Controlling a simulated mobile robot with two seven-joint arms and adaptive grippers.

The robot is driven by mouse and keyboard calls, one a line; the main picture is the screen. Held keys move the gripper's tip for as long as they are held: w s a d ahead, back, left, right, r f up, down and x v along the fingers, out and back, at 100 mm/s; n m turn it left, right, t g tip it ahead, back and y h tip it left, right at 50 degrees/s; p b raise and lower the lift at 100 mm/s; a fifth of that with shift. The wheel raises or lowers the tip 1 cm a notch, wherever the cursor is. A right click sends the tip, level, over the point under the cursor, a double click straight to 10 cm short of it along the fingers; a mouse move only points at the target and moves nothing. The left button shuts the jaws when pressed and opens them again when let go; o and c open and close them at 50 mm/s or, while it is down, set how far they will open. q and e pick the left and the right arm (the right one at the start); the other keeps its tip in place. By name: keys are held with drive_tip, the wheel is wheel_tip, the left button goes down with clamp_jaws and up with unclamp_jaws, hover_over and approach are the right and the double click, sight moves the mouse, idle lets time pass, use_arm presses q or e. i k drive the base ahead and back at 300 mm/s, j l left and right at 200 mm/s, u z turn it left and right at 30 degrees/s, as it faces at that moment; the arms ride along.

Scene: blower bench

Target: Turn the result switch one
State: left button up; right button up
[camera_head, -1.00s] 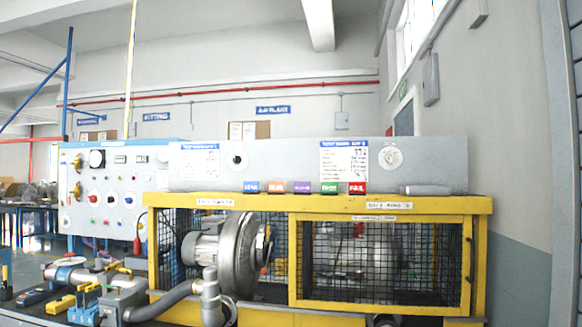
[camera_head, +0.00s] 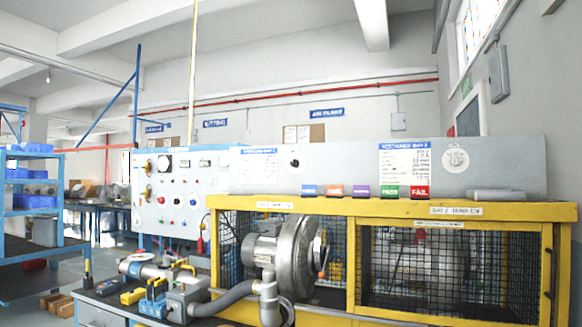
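A round pale dial (camera_head: 455,160), which looks like a rotary switch, is on the right part of the grey panel (camera_head: 350,160) above the yellow cage. I cannot read which position it points to. Coloured labelled blocks stand along the cage's top edge below the panel: a blue one (camera_head: 309,190), an orange one (camera_head: 334,190), a purple one (camera_head: 361,190), a green one (camera_head: 390,192) and a red one marked FAIL (camera_head: 420,192). A small dark round fitting (camera_head: 295,162) is on the panel's left part. Neither gripper is in view.
The yellow mesh cage (camera_head: 350,275) fills the front, with a grey blower (camera_head: 298,255) at its left. A grey cylinder (camera_head: 496,195) lies on its top. A light-blue control board (camera_head: 180,200) stands left. Tools lie on the bench (camera_head: 100,305); a blue rack (camera_head: 30,215) is far left.

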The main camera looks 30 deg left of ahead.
sight(293, 162)
drive_tip(key=i+u, duration=0.25)
drive_tip(key=i, duration=0.85)
